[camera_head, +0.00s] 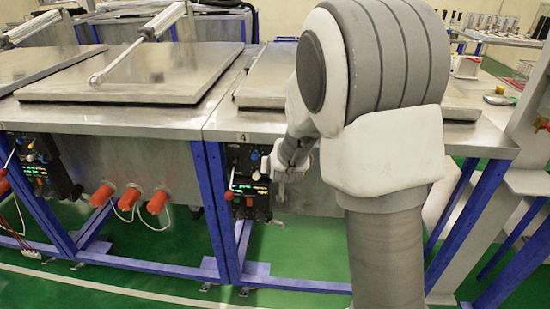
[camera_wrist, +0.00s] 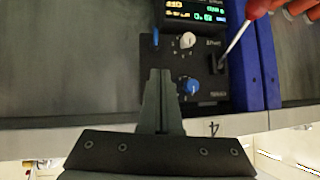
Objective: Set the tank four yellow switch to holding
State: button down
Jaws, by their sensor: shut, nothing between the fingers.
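The tank four control panel (camera_head: 243,180) hangs on the front of the tank under the "4" label. It shows upside down in the wrist view (camera_wrist: 205,100), with a white knob (camera_wrist: 186,41), a blue knob (camera_wrist: 188,86), a small blue lever (camera_wrist: 155,38) and a black switch (camera_wrist: 218,63). I cannot make out a yellow switch clearly in either view; my fingers cover part of the panel's edge. My gripper (camera_wrist: 160,73) is shut and empty, its tips over the panel's side near the blue knob. In the head view my gripper (camera_head: 282,180) is just right of the panel.
A lever with a red end (camera_wrist: 245,22) sticks out at the panel's other side. Blue frame posts (camera_head: 214,205) flank the tank. A neighbouring panel (camera_head: 40,165) and orange plugs (camera_head: 157,201) are to the left. Tank lids (camera_head: 130,75) lie above.

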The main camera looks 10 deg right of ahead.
jog(key=shift+f+b, duration=0.5)
jog(key=shift+f, duration=0.15)
jog(key=shift+r+p, duration=0.5)
jog(key=shift+r, duration=0.35)
jog(key=shift+s, duration=0.1)
